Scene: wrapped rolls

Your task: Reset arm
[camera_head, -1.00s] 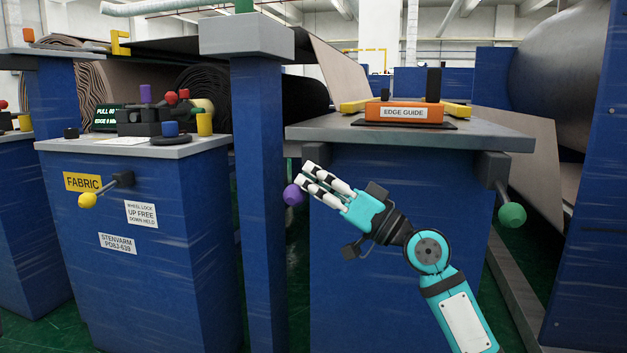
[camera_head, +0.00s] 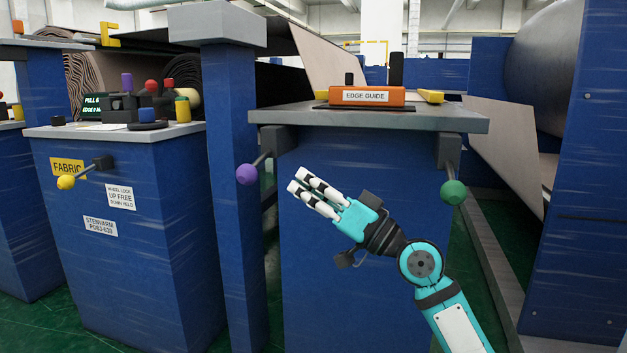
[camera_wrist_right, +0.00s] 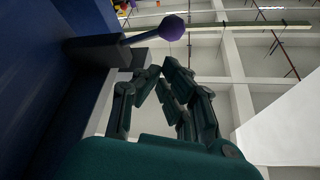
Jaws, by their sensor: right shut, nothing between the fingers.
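My right gripper (camera_head: 311,193) with white fingers and a teal body is in front of the blue cabinet in the head view, apart from it as far as I can tell. It is shut and empty, its fingers pointing up and to the left. The purple knob (camera_head: 247,174) on its lever is up and left of the fingertips, with a gap between them. In the right wrist view my gripper (camera_wrist_right: 160,76) has its fingertips close together, and the purple knob (camera_wrist_right: 172,28) is beyond them. My left gripper is not in view.
The blue cabinet (camera_head: 350,270) carries an orange edge guide block (camera_head: 366,96) and a green knob (camera_head: 453,192). A blue post (camera_head: 232,200) stands to its left. A second cabinet (camera_head: 120,270) has a yellow knob (camera_head: 66,182). Green floor shows between the machines.

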